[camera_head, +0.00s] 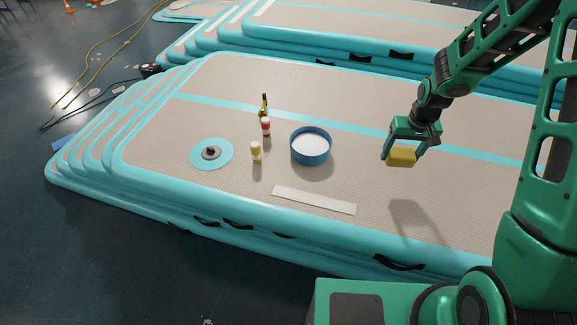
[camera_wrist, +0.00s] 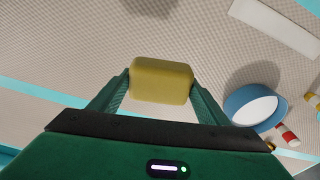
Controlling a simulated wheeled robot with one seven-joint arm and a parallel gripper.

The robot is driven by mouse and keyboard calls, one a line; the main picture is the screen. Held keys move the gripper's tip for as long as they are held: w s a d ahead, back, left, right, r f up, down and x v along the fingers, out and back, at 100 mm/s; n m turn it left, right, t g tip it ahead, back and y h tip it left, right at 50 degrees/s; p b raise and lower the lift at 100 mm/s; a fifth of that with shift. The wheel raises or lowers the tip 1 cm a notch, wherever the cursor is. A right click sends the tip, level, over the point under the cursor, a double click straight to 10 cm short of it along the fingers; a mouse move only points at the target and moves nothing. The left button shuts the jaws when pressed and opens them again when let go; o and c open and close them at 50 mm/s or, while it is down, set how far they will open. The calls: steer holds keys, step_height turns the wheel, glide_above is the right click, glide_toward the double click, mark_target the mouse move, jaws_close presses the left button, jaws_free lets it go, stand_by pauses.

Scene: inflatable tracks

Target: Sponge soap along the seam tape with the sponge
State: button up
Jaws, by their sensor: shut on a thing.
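My gripper (camera_head: 403,148) is shut on a yellow sponge (camera_head: 402,157) and holds it in the air over the right part of the inflatable track. In the wrist view the sponge (camera_wrist: 161,80) sits squarely between both fingers. A long white strip (camera_head: 313,199), probably the seam tape, lies flat near the track's front edge, left of and below my gripper in the head view. The strip (camera_wrist: 275,26) is at top right in the wrist view. A blue bowl (camera_head: 311,157) with white contents, perhaps soapy water, stands left of my gripper; the bowl (camera_wrist: 246,97) is right of the sponge in the wrist view.
On the stacked turquoise-edged track (camera_head: 250,200) stand a yellow-labelled bottle (camera_head: 256,153), a red-labelled bottle (camera_head: 266,128) and a dark bottle (camera_head: 263,105). A turquoise disc with a valve (camera_head: 211,153) lies at left. The surface beneath my gripper is clear. More stacked tracks lie behind.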

steer(key=shift+d, duration=0.3)
